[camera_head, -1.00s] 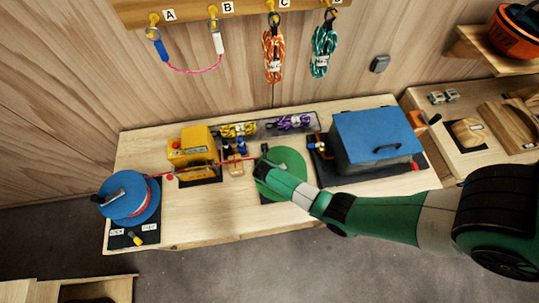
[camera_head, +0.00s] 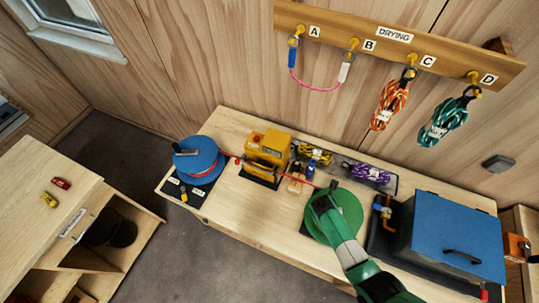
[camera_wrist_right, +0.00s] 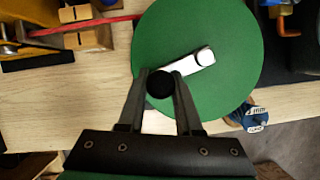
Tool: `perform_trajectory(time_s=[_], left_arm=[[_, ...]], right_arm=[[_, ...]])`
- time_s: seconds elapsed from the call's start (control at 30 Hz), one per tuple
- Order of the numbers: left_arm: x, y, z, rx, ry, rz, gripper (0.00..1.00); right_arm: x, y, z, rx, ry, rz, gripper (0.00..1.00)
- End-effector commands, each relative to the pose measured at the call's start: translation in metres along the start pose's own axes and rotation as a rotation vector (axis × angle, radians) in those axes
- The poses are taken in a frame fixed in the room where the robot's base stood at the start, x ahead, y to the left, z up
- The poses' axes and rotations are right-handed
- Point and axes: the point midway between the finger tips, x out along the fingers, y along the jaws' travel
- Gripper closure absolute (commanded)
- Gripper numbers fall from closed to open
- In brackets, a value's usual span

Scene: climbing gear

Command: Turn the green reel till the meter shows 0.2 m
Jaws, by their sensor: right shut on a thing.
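The green reel (camera_head: 347,222) lies on the bench, and my right gripper (camera_head: 322,195) is over it. In the right wrist view the reel (camera_wrist_right: 225,60) shows a white crank arm (camera_wrist_right: 190,68) with a black knob (camera_wrist_right: 160,84). My right gripper (camera_wrist_right: 160,88) is shut on the black knob, with a finger on each side. The yellow meter (camera_head: 268,150) stands between the green reel and the blue reel (camera_head: 200,160). A red rope (camera_head: 297,182) runs from the meter side towards the green reel. The meter's reading is too small to make out. My left gripper is not in view.
A blue lidded box (camera_head: 455,235) stands right of the green reel. Yellow and purple rope bundles lie in a tray (camera_head: 340,163) behind. A drying rail (camera_head: 430,62) with hanging ropes is on the wall. Bare bench (camera_head: 245,205) lies in front of the meter.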

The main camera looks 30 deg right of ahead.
Motion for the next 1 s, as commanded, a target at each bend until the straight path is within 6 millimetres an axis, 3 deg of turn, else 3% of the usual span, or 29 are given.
perform_trajectory(time_s=[0.03,0.23,0.57,0.67,1.0], left_arm=[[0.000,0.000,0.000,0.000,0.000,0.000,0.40],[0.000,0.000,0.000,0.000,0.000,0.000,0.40],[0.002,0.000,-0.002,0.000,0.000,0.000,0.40],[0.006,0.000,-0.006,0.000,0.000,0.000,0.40],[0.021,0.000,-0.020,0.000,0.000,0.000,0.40]], right_arm=[[0.000,0.000,0.000,0.000,0.001,-0.001,0.65],[0.000,0.000,0.000,0.000,0.001,-0.001,0.31],[-0.004,0.000,0.001,0.000,-0.001,0.001,0.31],[-0.018,0.001,0.001,-0.001,-0.001,0.002,0.31],[-0.095,0.000,0.001,-0.001,-0.001,0.003,0.31]])
